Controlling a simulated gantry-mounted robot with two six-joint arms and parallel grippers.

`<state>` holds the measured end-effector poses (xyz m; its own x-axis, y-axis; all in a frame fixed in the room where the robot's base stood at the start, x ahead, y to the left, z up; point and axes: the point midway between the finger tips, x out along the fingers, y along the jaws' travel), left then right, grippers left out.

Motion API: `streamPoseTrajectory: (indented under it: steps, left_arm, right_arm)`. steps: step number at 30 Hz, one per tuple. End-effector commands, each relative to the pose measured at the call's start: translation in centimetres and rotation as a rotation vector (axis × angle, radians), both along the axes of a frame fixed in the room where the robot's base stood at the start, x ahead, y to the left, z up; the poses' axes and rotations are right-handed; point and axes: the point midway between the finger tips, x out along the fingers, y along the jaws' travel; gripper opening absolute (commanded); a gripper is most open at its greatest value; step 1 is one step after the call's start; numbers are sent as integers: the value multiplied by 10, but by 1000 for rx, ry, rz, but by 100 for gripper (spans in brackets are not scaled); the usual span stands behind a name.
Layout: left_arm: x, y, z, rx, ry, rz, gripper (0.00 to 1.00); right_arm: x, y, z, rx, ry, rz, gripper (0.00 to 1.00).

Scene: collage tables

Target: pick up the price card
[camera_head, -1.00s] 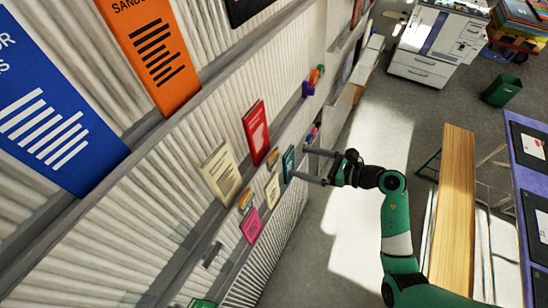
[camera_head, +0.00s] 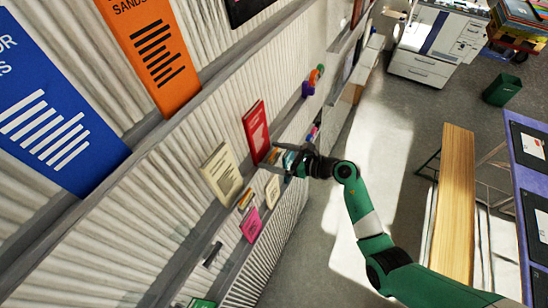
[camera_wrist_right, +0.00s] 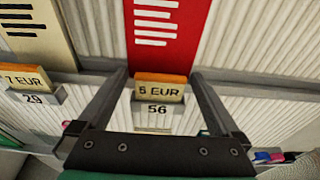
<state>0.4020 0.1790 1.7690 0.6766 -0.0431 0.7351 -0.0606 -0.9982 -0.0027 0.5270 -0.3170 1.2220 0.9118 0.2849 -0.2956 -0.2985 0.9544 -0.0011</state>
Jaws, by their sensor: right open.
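A price card (camera_wrist_right: 159,90) with an orange top edge and the print "5 EUR" sits in a small grey holder marked 56, in the middle of the right wrist view. In the head view its orange edge (camera_head: 273,156) shows just below the red booklet. My right gripper (camera_wrist_right: 159,78) is open, with one finger on each side of the card and visible space between. In the head view my right gripper (camera_head: 288,160) is at the rack. Whether the fingers touch the holder cannot be told. My left gripper is not in view.
A second card, "7 EUR" (camera_wrist_right: 27,78), stands in a holder marked 29 to the left. A red booklet (camera_head: 256,132) and a cream booklet (camera_head: 222,173) lean on the ledge. A pink card (camera_head: 251,224) hangs lower. Open floor and a wooden bench (camera_head: 457,205) lie right.

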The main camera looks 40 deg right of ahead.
Motion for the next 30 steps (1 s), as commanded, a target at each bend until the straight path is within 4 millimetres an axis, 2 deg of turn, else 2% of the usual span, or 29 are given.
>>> streamPoseTrajectory:
  steps: [1,2,15,23,26,30]
  left_arm:
    - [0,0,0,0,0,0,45]
    - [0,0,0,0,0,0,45]
    - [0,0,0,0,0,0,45]
    - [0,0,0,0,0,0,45]
    - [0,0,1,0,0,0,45]
    - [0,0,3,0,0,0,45]
  right_arm:
    - [0,0,0,0,0,0,100]
    - [0,0,0,0,0,0,95]
    - [-1,0,0,1,0,0,16]
    - [0,0,2,0,0,0,16]
    - [0,0,7,0,-1,1,16]
    - [0,0,26,-2,-4,1,16]
